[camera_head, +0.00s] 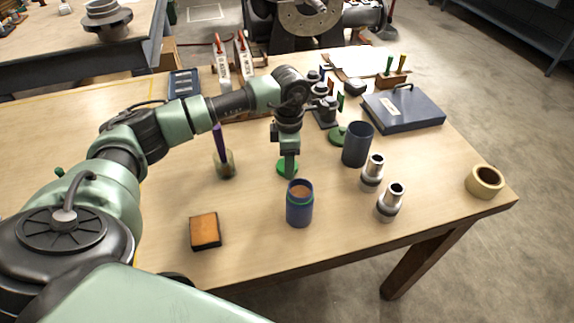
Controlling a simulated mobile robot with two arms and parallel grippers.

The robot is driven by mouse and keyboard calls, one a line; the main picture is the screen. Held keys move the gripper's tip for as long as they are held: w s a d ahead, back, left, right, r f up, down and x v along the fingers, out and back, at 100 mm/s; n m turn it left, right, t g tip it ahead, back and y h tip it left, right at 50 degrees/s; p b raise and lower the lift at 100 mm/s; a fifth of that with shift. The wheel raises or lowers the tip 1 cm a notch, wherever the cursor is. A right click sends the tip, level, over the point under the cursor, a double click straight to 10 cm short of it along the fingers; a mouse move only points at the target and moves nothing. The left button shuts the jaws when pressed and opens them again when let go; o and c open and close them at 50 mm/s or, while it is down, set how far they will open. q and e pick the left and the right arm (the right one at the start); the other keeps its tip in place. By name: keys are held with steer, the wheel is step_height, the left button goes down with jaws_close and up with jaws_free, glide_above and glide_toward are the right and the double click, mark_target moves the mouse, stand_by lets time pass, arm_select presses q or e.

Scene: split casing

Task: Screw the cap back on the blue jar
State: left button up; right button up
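The blue jar (299,211) stands upright near the front edge of the table, its mouth uncovered and brownish inside, with a green ring near the top. A green round cap (281,169) lies on the table just behind the jar. My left gripper (290,172) points straight down at this cap, its fingertips at or just above it and hiding part of it. From this side I cannot tell whether the fingers are open or shut on it. A second green disc (337,136) lies farther back. My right gripper is not in view.
A dark blue cylinder (357,146) and two metal parts (372,174) (389,203) stand right of the jar. A brush pot (225,167) and an orange block (205,230) are on the left. A tape roll (484,182) and a blue case (403,109) are farther right.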

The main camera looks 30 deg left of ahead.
arm_select(q)
steer(key=shift+c, duration=0.9)
steer(key=shift+r, duration=0.65)
step_height(320, 180, up, 19)
steer(key=b, duration=0.2)
steer(key=shift+f+b, duration=0.15)
steer(key=shift+b, duration=0.15)
